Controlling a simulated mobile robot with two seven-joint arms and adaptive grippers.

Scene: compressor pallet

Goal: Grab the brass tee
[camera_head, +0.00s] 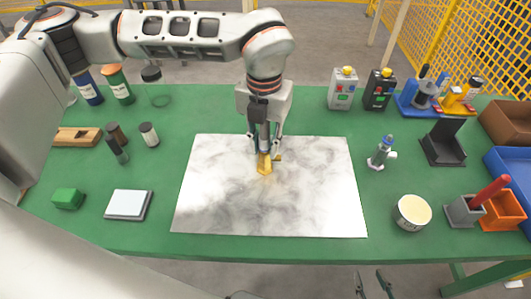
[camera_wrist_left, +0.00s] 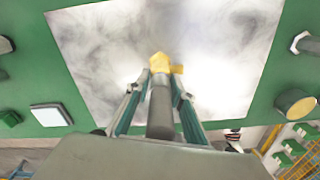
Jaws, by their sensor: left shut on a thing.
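The brass tee (camera_head: 264,164) is a small yellow fitting over the middle of the marbled white board. It also shows in the left wrist view (camera_wrist_left: 160,63), at the end of a grey cylindrical part between the fingers. My left gripper (camera_head: 264,150) points down at the board and is shut on the tee, which sticks out past the fingertips. Whether the tee touches the board is unclear. My right gripper (camera_head: 373,284) shows only by its fingertips at the bottom edge, apart and empty, in front of the table.
The board (camera_head: 320,205) is otherwise bare. A grey fitting (camera_head: 381,153) and a round cream-topped tin (camera_head: 412,212) stand to its right. A white square pad (camera_head: 129,204) and a green block (camera_head: 68,198) lie to its left. Boxes, bottles and bins line the green table's sides.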

